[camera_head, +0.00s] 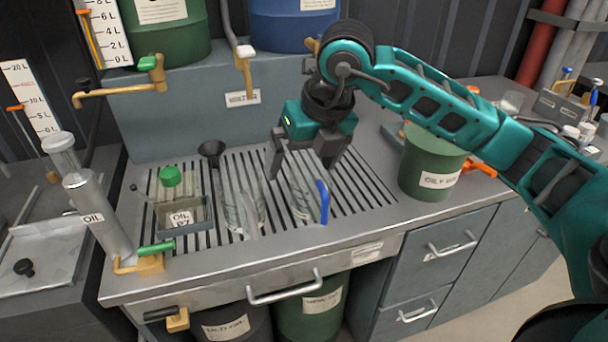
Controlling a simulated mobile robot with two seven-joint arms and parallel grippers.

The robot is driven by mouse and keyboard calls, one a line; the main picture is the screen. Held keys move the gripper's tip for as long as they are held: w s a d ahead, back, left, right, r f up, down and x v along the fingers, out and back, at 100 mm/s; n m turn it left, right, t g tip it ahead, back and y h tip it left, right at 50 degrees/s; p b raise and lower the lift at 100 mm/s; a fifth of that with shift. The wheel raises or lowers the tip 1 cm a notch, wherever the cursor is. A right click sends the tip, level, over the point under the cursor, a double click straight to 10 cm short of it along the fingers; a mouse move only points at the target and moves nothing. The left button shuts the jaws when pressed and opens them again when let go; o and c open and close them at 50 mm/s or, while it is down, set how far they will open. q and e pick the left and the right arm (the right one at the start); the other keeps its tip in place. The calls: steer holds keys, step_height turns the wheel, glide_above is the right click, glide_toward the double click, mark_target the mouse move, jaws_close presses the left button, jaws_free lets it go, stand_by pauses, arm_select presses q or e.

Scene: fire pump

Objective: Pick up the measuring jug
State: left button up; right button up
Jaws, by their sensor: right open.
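A clear jug with a blue handle (323,203) stands on the slatted drain grate, its transparent body (301,196) hard to make out. A second clear vessel (240,208) stands to its left on the same grate. I cannot tell from markings which is the measuring jug. My right gripper (304,168) is open and points down over the blue-handled jug, with one finger on the left and one on the right of its top. Whether the fingers reach below the rim is unclear. It holds nothing. My left gripper is not in view.
A grey OIL tray (186,214), a black funnel (212,151) and a silver oil pump (98,205) stand left. A brass tap (243,68) hangs above the back. A green oily bin (430,165) stands right. The grate's front right is clear.

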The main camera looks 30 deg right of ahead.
steer(key=w+d+r+m+h, duration=0.1)
steer(key=d+r+h, duration=0.1)
steer(key=d, duration=0.2)
glide_toward(312, 174)
steer(key=s+a, duration=0.2)
steer(key=shift+t, duration=0.3)
steer(key=shift+s+p+x, duration=0.15)
steer(key=shift+s+x, duration=0.05)
steer(key=shift+x, duration=1.4)
steer(key=shift+s+p+x, duration=0.15)
steer(key=shift+x, duration=1.45)
steer(key=shift+a+f, duration=0.1)
steer(key=shift+f, duration=0.05)
steer(key=shift+c, duration=0.5)
steer(key=c, duration=0.7)
